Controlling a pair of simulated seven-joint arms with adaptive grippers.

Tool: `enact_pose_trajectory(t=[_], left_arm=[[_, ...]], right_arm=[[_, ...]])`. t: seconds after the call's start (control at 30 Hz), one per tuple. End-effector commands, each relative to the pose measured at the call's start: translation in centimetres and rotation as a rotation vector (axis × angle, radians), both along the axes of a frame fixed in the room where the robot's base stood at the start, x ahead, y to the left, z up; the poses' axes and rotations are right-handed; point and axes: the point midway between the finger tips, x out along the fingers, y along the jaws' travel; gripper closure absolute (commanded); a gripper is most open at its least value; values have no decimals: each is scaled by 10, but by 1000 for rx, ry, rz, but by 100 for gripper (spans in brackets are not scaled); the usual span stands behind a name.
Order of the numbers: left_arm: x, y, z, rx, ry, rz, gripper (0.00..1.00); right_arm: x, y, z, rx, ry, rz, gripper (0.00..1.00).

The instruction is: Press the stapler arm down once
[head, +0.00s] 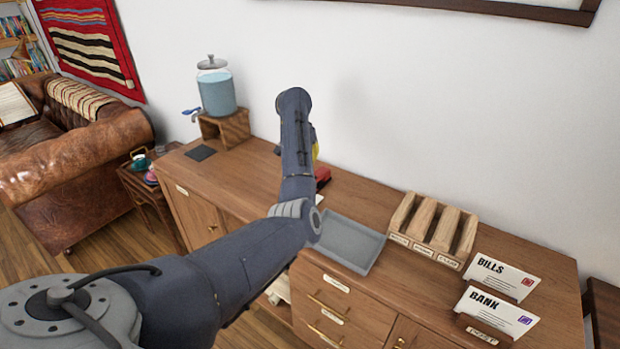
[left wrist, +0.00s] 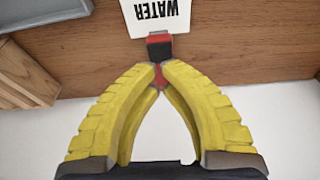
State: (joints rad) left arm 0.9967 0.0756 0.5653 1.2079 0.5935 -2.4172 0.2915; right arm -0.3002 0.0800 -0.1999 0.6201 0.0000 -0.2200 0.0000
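The red stapler (head: 322,174) is on the wooden cabinet top in the head view, partly hidden behind my left forearm. In the left wrist view the stapler (left wrist: 160,48) shows a black and red end, with a bit of red between the fingertips. My left gripper (left wrist: 161,68) has yellow fingers that converge to nearly meeting tips at the stapler. Whether they touch it is unclear. In the head view only a sliver of yellow shows beside my arm. My right gripper is not in view.
A grey tray (head: 345,243) lies right of the stapler, then a wooden sorter (head: 432,228) and envelopes marked BILLS (head: 500,278) and BANK (head: 497,311). A water dispenser (head: 217,92) on a wooden stand is at the back left. A wall rises behind the cabinet.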

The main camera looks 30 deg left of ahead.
Motion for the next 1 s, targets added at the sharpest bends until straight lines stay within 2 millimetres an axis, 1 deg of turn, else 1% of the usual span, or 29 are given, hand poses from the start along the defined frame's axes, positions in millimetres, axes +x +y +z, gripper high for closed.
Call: enact_pose_trajectory(t=[0.3, 0.53, 0.73, 1.0], left_arm=[[7, 0, -31, 0, 2, 0, 100], [12, 0, -51, 0, 2, 0, 100], [15, -1, -60, 0, 0, 0, 100], [16, -1, -62, 0, -1, 1, 100]], right_arm=[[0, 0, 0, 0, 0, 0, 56], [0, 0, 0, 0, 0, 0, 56], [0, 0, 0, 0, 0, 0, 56], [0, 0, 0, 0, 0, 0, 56]])
